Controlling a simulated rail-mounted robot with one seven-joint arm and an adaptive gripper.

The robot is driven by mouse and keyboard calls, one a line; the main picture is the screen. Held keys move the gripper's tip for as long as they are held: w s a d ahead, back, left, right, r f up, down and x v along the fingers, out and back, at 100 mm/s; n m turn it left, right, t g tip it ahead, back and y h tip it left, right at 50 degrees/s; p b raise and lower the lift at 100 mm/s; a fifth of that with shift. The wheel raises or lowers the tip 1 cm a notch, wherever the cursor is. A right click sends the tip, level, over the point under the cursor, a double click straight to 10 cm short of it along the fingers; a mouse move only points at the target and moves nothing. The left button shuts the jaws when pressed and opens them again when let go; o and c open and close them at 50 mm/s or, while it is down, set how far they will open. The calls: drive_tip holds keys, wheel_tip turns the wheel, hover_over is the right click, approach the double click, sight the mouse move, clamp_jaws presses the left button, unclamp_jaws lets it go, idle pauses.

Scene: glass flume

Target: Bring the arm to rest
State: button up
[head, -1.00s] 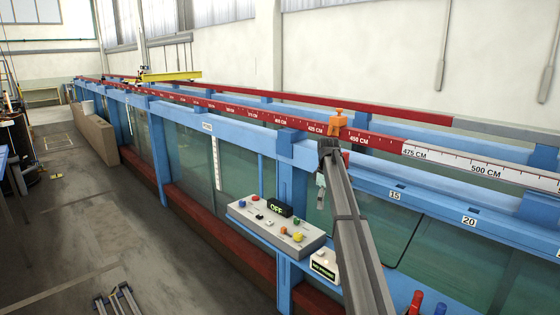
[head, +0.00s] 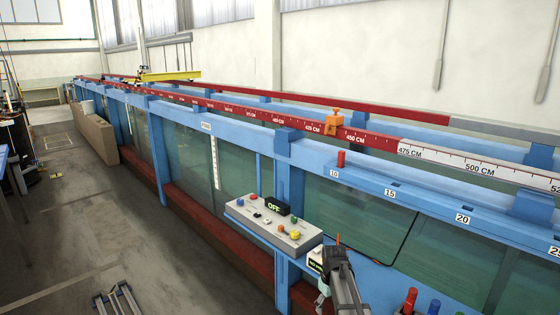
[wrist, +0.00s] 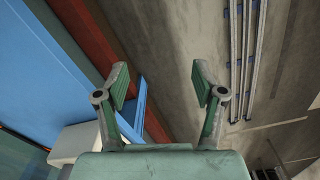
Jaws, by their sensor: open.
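My gripper (wrist: 160,85) is open and empty in the wrist view, its two green fingers spread over the dark floor beside the flume. In the head view my gripper (head: 322,291) shows only in part, low beside the flume's near side and just right of the control box. Most of its fingers cannot be made out there.
The control box (head: 272,228) reads OFF. A red peg (head: 341,159) stands on the blue rail by mark 10. An orange clamp (head: 334,123) sits on the red scale. Red (head: 410,300) and blue (head: 434,307) pegs stand at bottom right. Floor rails (wrist: 245,55) lie on open floor.

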drive_tip(key=s+f+m, duration=0.3)
drive_tip(key=s+f, duration=0.2)
drive_tip(key=s, duration=0.8)
drive_tip(key=s+f+m, duration=0.2)
drive_tip(key=s+f, duration=0.3)
drive_tip(key=s, duration=0.8)
drive_tip(key=s+f+g+b, duration=0.6)
drive_tip(key=s+f+b, duration=0.4)
drive_tip(key=s+f, duration=1.7)
drive_tip(key=shift+f+g, duration=0.4)
drive_tip(key=shift+f, duration=0.3)
